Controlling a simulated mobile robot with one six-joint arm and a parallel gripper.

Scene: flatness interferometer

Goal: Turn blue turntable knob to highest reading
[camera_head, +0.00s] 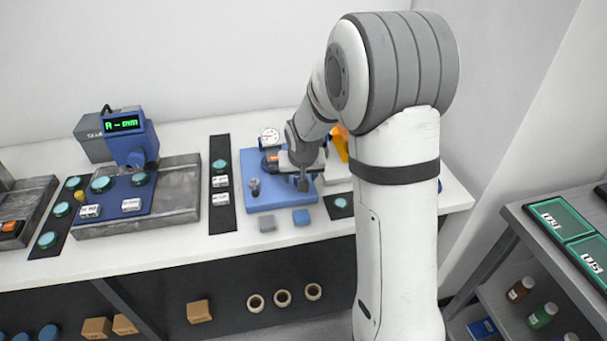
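A blue base plate (262,204) stands on the white bench and carries a round white dial gauge (269,137) at its back. The gauge reading is too small to make out. A small metal knob-like post (254,187) stands at the plate's left front. My gripper (303,184) points down over the right part of the plate. Its fingers are small and dark, and I cannot tell whether they are apart or touch anything. No blue turntable knob can be made out clearly; my arm and gripper cover part of the fixture.
A black strip (222,215) with parts lies left. Further left is a blue instrument with a green display (124,123). An orange object (341,143) is partly behind my arm.

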